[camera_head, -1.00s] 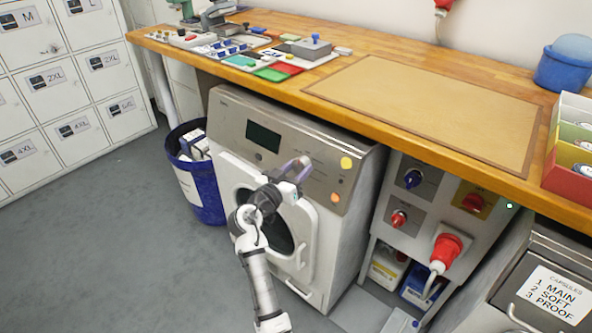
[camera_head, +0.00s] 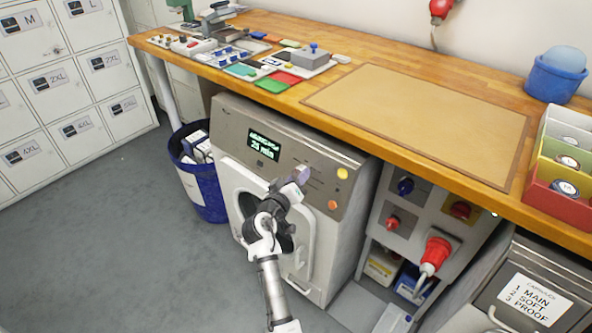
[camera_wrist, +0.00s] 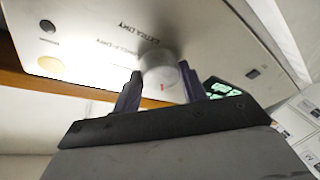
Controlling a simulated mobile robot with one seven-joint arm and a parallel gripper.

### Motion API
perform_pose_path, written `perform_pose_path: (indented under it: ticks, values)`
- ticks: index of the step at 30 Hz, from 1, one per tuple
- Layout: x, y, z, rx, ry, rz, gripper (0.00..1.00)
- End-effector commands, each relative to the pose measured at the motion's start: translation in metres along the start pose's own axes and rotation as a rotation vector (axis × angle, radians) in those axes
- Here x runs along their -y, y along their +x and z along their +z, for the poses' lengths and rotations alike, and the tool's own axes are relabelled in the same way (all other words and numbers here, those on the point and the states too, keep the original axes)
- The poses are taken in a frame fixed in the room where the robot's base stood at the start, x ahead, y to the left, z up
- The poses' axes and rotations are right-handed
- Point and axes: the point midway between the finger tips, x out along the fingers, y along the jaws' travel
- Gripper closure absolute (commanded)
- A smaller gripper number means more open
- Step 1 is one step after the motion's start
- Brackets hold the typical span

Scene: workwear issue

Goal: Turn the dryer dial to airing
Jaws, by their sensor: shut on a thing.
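The dryer (camera_head: 228,118) stands under the wooden worktop, its round door partly behind my arm. Its display (camera_head: 263,146) is lit and shows a line of text above "25 min". My gripper (camera_head: 299,183) is at the control panel. In the wrist view its two fingers (camera_wrist: 160,80) are shut on the sides of the pale round dial (camera_wrist: 160,65). The label "EXTRA DRY" and other, less legible ones stand around the dial. I cannot read which setting the dial points to. In the head view my gripper largely hides the dial.
A yellow button (camera_head: 342,173) and an orange button (camera_head: 332,205) lie right of the dial. The worktop edge (camera_head: 330,107) overhangs the dryer. A blue bin (camera_head: 205,195) stands to its left, a switch panel with a red plug (camera_head: 435,252) to its right.

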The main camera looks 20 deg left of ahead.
Motion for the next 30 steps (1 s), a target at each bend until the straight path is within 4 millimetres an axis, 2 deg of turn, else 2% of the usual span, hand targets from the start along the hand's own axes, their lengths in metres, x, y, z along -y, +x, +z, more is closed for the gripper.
perform_pose_path:
  ticks: [12,28,29,30]
  values:
    - [-0.0023,-0.0002,-0.0025,0.010,-0.182,-0.062,0.81]
    - [-0.0011,0.0001,-0.0012,0.010,-0.207,-0.069,0.81]
    - [-0.0011,0.0001,-0.0012,0.010,-0.207,-0.069,0.57]
    - [-0.0011,0.0001,-0.0012,0.010,-0.207,-0.069,0.52]
